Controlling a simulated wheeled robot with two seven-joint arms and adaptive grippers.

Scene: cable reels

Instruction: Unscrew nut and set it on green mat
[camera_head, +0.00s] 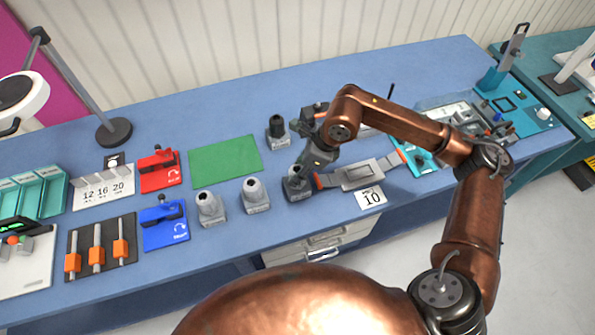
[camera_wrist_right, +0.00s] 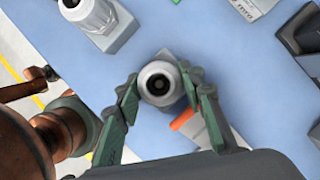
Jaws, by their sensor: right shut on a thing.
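My right gripper (camera_head: 298,174) reaches down over a grey block fixture (camera_head: 297,190) to the right of the middle of the table. In the right wrist view its two fingers (camera_wrist_right: 160,88) are closed around a round pale grey nut (camera_wrist_right: 160,68) with a dark centre hole. The nut sits directly between the fingertips; whether it is still on the fixture's thread cannot be told. The flat green mat (camera_head: 225,160) lies bare on the blue table, up and left of the gripper. My left gripper is not in view.
Two pale-topped grey fixtures (camera_head: 210,206) and (camera_head: 255,194) stand left of the gripper, and a dark-topped one (camera_head: 277,130) behind it. Red (camera_head: 159,172) and blue (camera_head: 165,226) stations stand left.

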